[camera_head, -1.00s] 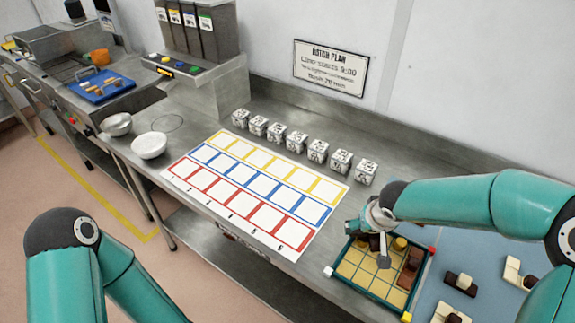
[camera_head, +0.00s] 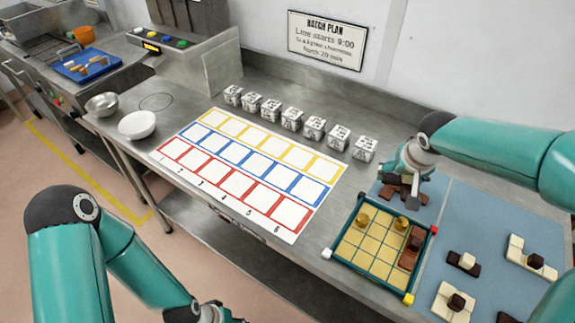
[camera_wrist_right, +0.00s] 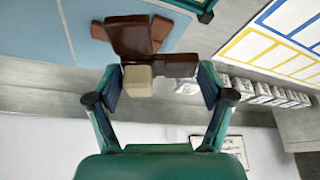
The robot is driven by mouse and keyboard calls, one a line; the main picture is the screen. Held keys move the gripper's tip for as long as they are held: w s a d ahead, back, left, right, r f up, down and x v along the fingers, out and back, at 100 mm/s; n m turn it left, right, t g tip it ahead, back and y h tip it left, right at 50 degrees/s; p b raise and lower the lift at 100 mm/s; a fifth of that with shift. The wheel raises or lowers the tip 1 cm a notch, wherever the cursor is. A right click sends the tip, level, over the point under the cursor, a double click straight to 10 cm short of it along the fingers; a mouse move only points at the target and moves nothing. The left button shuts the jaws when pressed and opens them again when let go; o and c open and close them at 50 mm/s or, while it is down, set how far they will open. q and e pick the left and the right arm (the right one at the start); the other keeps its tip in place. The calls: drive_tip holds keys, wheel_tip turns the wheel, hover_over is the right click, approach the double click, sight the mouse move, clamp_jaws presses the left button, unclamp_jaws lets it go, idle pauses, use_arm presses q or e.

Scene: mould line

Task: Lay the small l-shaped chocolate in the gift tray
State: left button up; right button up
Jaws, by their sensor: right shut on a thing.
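My right gripper (camera_head: 410,182) is shut on a small brown-and-cream chocolate, low over the back of the blue mat behind the gift tray. In the right wrist view the chocolate (camera_wrist_right: 174,66) is between the fingers, a cream block beside brown blocks in what looks like an L. The gift tray (camera_head: 428,262) has a dark green rim and a gold grid. A brown piece (camera_head: 410,250) lies along its right side, and two round gold pieces (camera_head: 400,222) are at its back. My left gripper (camera_head: 212,314) barely shows at the bottom edge; its fingers cannot be made out.
Flat brown pieces (camera_wrist_right: 168,35) lie beyond the held chocolate. Several brown-and-cream chocolates (camera_head: 463,262) lie on the blue mat (camera_head: 465,215) right of the tray. White printed cubes (camera_head: 313,127) stand in a row along the back. A coloured grid sheet (camera_head: 245,170) and white bowl (camera_head: 139,125) are left.

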drive_tip(key=s+d+r+m+h+b, duration=0.1)
drive_tip(key=s+d+r+m+b, duration=0.15)
drive_tip(key=d+r, duration=0.35)
wheel_tip(320, 180, up, 4)
drive_tip(key=m+b, duration=0.2)
hover_over(437, 222)
drive_tip(key=s, duration=0.1)
use_arm(q)
wheel_tip(437, 222, down, 6)
drive_tip(key=shift+r, duration=0.1)
use_arm(e)
drive_tip(key=shift+h, duration=0.3)
drive_tip(key=f, duration=1.9)
drive_tip(key=shift+a+f, duration=0.4)
drive_tip(key=shift+f, duration=0.1)
use_arm(q)
drive_tip(key=shift+f, duration=0.2)
use_arm(e)
drive_tip(key=o, duration=1.1)
drive_tip(key=shift+g, duration=0.3)
drive_tip(key=shift+c, duration=0.2)
